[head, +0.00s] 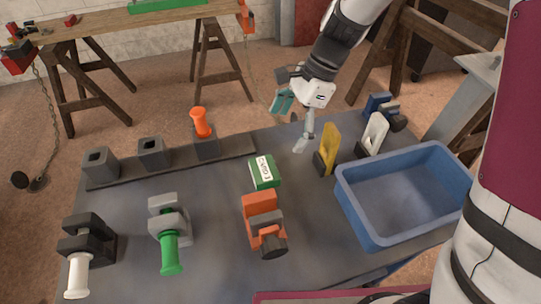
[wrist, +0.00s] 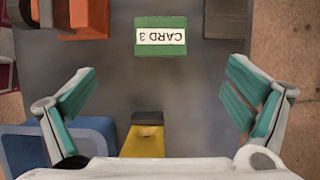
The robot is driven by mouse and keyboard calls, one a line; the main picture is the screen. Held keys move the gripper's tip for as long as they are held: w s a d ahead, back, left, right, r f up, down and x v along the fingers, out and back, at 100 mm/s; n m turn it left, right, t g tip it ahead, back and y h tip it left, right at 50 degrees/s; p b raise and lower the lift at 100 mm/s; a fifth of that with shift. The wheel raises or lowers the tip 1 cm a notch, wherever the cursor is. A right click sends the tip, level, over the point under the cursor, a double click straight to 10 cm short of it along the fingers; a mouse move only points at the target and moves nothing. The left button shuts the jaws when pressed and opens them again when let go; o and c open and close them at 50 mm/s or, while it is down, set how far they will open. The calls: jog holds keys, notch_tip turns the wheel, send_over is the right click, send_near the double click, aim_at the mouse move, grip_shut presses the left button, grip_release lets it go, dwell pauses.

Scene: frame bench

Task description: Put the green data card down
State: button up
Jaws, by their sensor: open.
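The green data card (head: 264,172) lies on the dark bench top, behind the orange clamp-like block. Its white label reads "CARD 3" and shows upside down in the wrist view (wrist: 161,49). My gripper (head: 294,121) is above the back of the bench, behind and to the right of the card. In the wrist view its two teal-padded fingers (wrist: 160,100) are spread wide with nothing between them. The card is apart from the fingers, beyond their tips.
A yellow block (head: 329,149) stands close to my gripper. A white one (head: 374,134) and a blue one (head: 378,104) are to its right. A blue bin (head: 407,197) sits at right. An orange block (head: 262,222) is directly in front of the card. A socket rail (head: 180,159) lies at left.

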aim_at(265, 168)
jog(key=b+x, duration=0.1)
jog(key=x, duration=1.2)
jog(key=shift+a+f+b, duration=0.1)
jog(key=shift+f+b, duration=0.15)
jog(key=shift+b, duration=0.1)
jog(key=shift+c, duration=0.6)
jog(key=c, duration=1.3)
jog(key=shift+o, duration=0.2)
